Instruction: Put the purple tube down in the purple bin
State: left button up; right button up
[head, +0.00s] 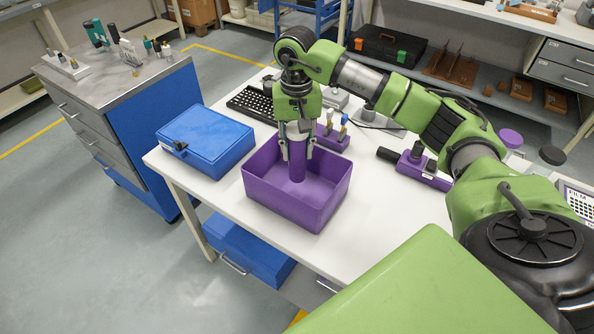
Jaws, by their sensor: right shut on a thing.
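The purple bin (315,207) is an open box standing near the front edge of the white table. My right gripper (297,148) points down over the bin and is shut on the purple tube (297,165). The tube hangs upright between the fingers, with its lower part inside the bin's opening. I cannot tell whether its lower end touches the bin floor. My left gripper is not in view.
A blue case (205,138) lies left of the bin. Another purple device (424,170) stands to the right. The white table (375,220) is clear right of the bin.

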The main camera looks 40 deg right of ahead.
aim_at(297, 130)
notch_tip(297, 130, down, 6)
jog(key=shift+f+p, duration=0.1)
jog(key=shift+p, duration=0.55)
jog(key=shift+f, duration=0.15)
jog(key=o, duration=0.7)
jog(key=shift+f, duration=0.1)
jog(key=o, duration=0.4)
jog(key=shift+r, duration=0.4)
notch_tip(297, 130, up, 10)
jog(key=b, duration=0.3)
jog(key=shift+r, duration=0.85)
